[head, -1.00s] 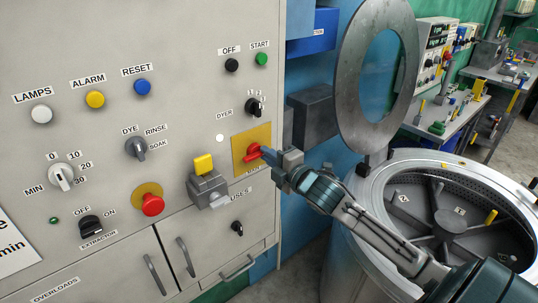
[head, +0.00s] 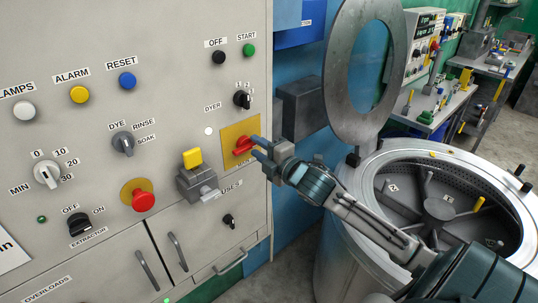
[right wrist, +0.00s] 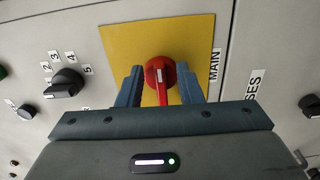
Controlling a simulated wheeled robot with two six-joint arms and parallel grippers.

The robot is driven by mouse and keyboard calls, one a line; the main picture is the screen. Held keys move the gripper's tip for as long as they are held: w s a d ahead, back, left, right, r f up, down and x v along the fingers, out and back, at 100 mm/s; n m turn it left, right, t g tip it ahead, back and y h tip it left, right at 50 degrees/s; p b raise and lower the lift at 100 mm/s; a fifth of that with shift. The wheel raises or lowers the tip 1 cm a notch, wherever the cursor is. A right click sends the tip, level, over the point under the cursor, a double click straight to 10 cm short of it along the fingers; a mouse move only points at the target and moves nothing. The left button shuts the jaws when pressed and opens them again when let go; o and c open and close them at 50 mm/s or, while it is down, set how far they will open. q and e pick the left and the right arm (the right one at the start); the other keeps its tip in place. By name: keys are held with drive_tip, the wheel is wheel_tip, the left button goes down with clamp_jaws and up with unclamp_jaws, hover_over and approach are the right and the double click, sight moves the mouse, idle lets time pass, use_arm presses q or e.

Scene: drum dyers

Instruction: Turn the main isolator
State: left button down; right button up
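The main isolator is a red rotary knob (head: 243,145) on a yellow plate (head: 231,132) at the right edge of the grey panel. In the right wrist view, the red knob (right wrist: 160,72) sits on its yellow plate (right wrist: 120,45) beside the label MAIN, its handle pointing down the picture. My right gripper (head: 258,149) is at the knob. In the right wrist view its fingers (right wrist: 160,82) are open, one on each side of the handle, with gaps showing. My left gripper is not in view.
A yellow-topped grey switch box (head: 197,178) juts out left of the isolator. A red emergency button (head: 143,200) and other knobs are farther left. A drum (head: 345,245) with a raised ring lid (head: 340,115) stands right of the panel, near my right arm.

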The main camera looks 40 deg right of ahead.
drive_tip(key=s+p, duration=0.2)
drive_tip(key=s, duration=0.8)
drive_tip(key=shift+s+d, duration=0.25)
drive_tip(key=shift+d, duration=0.15)
drive_tip(key=shift+f, duration=0.1)
idle(0.5)
